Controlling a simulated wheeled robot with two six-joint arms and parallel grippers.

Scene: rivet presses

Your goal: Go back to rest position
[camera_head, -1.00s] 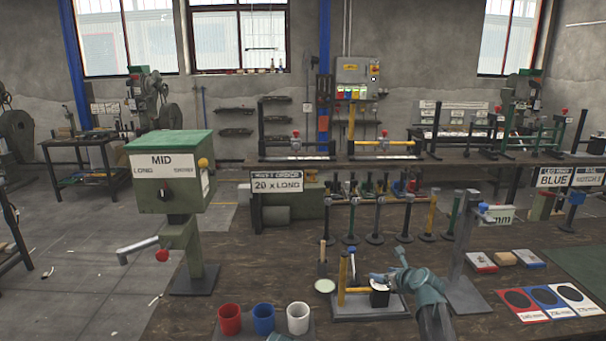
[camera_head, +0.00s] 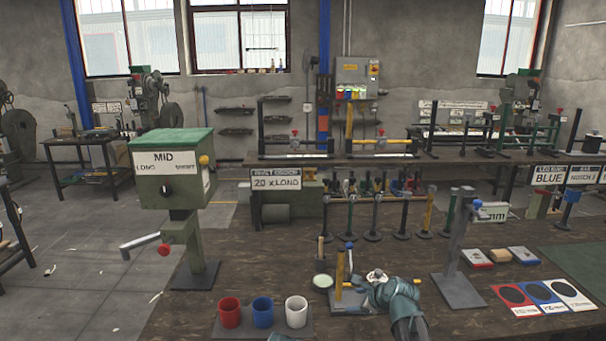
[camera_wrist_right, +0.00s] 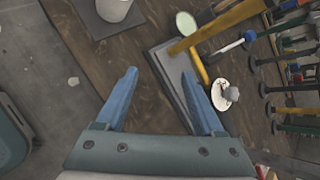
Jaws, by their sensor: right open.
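My right gripper (camera_head: 362,294) is low over the fixture with the yellow post, at the front of the bench. In the right wrist view its two blue fingers (camera_wrist_right: 160,100) are spread wide with nothing held between them. The fixture's grey base plate (camera_wrist_right: 162,62) lies below and partly behind the right-hand finger. A white round piece with a grey knob (camera_wrist_right: 224,95) shows just beyond that finger; it also shows above the gripper in the head view (camera_head: 377,275). I cannot tell whether they touch.
Red (camera_head: 229,312), blue (camera_head: 263,312) and white (camera_head: 296,311) cups stand left of the gripper. A grey post stand (camera_head: 456,275) rises close on its right. A green MID press (camera_head: 170,170) stands further left. Colour cards (camera_head: 545,296) lie at right.

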